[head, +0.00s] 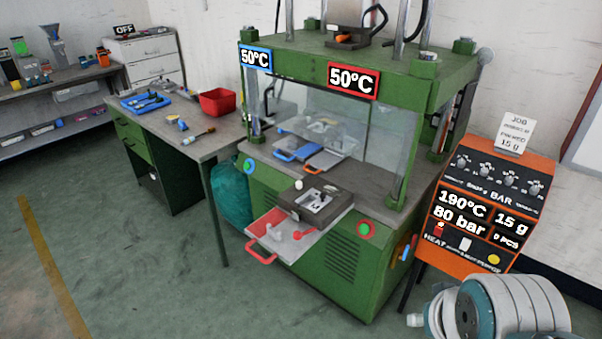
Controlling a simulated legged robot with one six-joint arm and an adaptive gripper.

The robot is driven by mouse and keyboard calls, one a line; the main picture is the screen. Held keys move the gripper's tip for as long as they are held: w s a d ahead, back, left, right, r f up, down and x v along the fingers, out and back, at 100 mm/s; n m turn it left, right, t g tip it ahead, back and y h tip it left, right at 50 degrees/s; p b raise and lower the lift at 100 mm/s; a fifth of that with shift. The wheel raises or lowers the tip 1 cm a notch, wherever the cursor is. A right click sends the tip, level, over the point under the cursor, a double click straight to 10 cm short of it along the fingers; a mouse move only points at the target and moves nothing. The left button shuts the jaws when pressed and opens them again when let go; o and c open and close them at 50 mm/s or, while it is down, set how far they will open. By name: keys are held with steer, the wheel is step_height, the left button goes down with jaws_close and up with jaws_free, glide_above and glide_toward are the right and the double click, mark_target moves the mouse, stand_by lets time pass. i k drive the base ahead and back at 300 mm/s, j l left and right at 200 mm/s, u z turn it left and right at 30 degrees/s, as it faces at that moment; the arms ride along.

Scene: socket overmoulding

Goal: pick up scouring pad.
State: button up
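I cannot make out the scouring pad for certain. A small block-like item (172,118), too small to identify, lies on the grey-topped workbench (215,146) at the left. A small blue item (183,125) lies close beside it, and a brush-like tool with a tan handle (197,137) lies nearer the bench's front edge. Part of my own arm shows at the bottom right, far from the bench. My gripper is not in view.
A blue tray of tools (133,104) and a red bin (217,101) stand on the bench. A green press (323,250) stands right of it, with a red-handled tray (290,244) sticking out in front. An orange control box (520,178) is at the right. The floor in front is clear.

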mark_target(182, 126)
steer(key=i+j+u, duration=0.45)
steer(key=j, duration=0.2)
steer(key=i+j+u, duration=0.45)
steer(key=j, duration=0.15)
steer(key=i+j+u, duration=0.55)
steer(key=i+u, duration=0.3)
steer(key=i, duration=0.15)
steer(key=i+z, duration=0.1)
steer(key=i, duration=0.65)
steer(key=i+j+z, duration=0.15)
steer(key=i, duration=0.55)
steer(key=i+z, duration=0.7)
steer(key=z, duration=0.25)
steer(key=i+j+z, duration=0.2)
steer(key=i+z, duration=0.25)
steer(key=i+j+z, duration=0.1)
steer(key=i+z, duration=0.15)
steer(key=z, duration=0.15)
steer(key=i+j+z, duration=0.15)
steer(key=z, duration=0.2)
steer(key=i, duration=0.1)
